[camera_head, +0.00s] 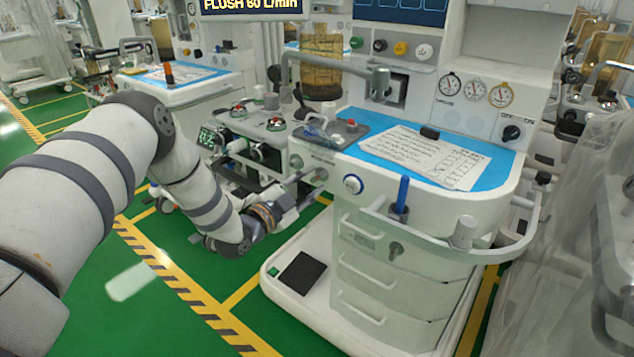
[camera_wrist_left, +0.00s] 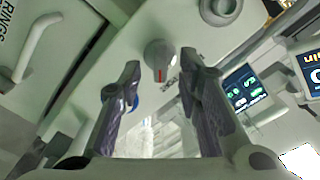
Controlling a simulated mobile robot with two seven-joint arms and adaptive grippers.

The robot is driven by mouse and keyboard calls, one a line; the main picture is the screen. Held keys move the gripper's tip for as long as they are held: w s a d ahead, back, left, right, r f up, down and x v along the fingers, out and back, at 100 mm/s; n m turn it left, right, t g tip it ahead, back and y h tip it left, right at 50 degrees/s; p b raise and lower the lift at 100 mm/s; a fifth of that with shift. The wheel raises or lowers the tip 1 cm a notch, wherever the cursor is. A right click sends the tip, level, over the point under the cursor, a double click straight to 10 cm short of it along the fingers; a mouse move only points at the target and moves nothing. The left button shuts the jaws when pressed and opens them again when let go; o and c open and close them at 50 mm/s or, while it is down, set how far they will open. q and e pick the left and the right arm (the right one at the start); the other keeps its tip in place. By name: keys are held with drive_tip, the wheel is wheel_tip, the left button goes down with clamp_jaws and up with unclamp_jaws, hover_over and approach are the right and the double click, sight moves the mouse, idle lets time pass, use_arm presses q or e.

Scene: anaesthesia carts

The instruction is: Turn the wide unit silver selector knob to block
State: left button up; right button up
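The wide unit (camera_head: 405,235) is the white cart in the middle of the head view. Its silver selector knob (camera_head: 321,174) is on the front edge, partly hidden by my left gripper (camera_head: 308,186). In the left wrist view the knob (camera_wrist_left: 158,54) is a grey round body with a red mark pointing down the picture, towards the gripper. My left gripper (camera_wrist_left: 160,75) is open. Its two dark fingertips are either side of the knob in the picture, and gaps show between them and the knob. Contact is not visible. My right gripper is not in view.
A blue-ringed knob (camera_head: 352,184) is right of the selector, and partly hidden behind a finger in the wrist view. A grey rail (camera_head: 420,238) juts from the front right. A round fitting (camera_wrist_left: 219,8) is near the selector. Green floor (camera_head: 200,285) is clear at left.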

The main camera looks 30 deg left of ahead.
use_arm(q)
drive_tip(key=shift+w+d, duration=0.1)
drive_tip(key=shift+w, duration=0.9)
clamp_jaws()
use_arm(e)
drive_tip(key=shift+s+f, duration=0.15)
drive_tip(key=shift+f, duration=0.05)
use_arm(q)
drive_tip(key=shift+n, duration=0.3)
drive_tip(key=n, duration=0.3)
drive_tip(key=shift+n, duration=0.4)
drive_tip(key=n, duration=0.4)
drive_tip(key=shift+n, duration=0.3)
drive_tip(key=n, duration=0.4)
drive_tip(key=shift+a, duration=0.25)
drive_tip(key=shift+f+n+b, duration=0.1)
drive_tip(key=shift+n+b, duration=0.35)
drive_tip(key=shift+n, duration=2.05)
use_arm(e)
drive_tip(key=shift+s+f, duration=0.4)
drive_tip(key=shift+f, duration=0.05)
